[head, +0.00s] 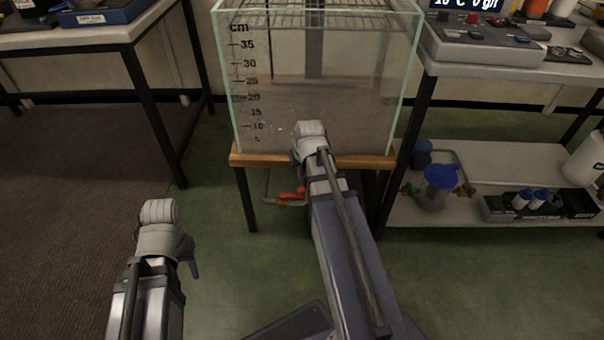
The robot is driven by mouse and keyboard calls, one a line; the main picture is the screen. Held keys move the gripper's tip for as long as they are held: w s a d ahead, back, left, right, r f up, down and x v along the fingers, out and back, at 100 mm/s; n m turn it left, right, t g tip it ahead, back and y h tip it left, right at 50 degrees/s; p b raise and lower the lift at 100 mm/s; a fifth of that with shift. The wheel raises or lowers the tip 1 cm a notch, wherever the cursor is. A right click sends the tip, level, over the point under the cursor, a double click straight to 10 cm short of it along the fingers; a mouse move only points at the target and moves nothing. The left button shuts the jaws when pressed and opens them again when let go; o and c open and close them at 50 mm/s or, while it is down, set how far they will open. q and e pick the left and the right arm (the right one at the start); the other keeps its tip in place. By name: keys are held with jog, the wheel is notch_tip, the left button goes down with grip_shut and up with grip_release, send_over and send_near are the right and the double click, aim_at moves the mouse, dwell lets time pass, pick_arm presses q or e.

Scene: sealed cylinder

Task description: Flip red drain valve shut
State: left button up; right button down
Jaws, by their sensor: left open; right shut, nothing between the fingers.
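The red drain valve (293,193) is a small red lever on a pipe below the front edge of the glass tank (270,110). My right gripper (299,167) is shut and empty at the tank's front, above and slightly right of the valve. Its wrist and forearm hide most of it, and I cannot tell whether it touches anything. My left gripper (193,268) is open and empty, low at the left over the floor, well apart from the valve. Its fingers are mostly hidden behind its wrist.
The tank stands on a wooden-topped stand (248,160) with dark legs. A bench with a lower shelf (480,160) is at the right, holding a blue-topped container (440,178) and bottles. A table (70,38) is at the left. Green floor between the left table and stand is clear.

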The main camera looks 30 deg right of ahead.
aim_at(301, 189)
jog(key=b+x, duration=0.6)
jog(key=x, duration=0.1)
jog(key=shift+w+f, duration=0.15)
jog(key=shift+f, duration=0.25)
jog(key=shift+s+a+m, duration=0.1)
jog(key=shift+s+m, duration=0.35)
jog(key=shift+m, duration=0.35)
jog(key=m, duration=0.1)
jog(key=s+a+m+h, duration=0.1)
jog(key=m, duration=0.1)
jog(key=shift+s+g, duration=0.3)
jog(key=s+a+m+g+h, duration=0.1)
jog(key=s+a+m+g, duration=0.1)
jog(key=a+m, duration=0.4)
jog(key=shift+a+m+g+h, duration=0.25)
jog(key=shift+m+g, duration=0.35)
jog(key=shift+m, duration=1.9)
jog(key=shift+s+a, duration=0.1)
jog(key=shift+r, duration=0.1)
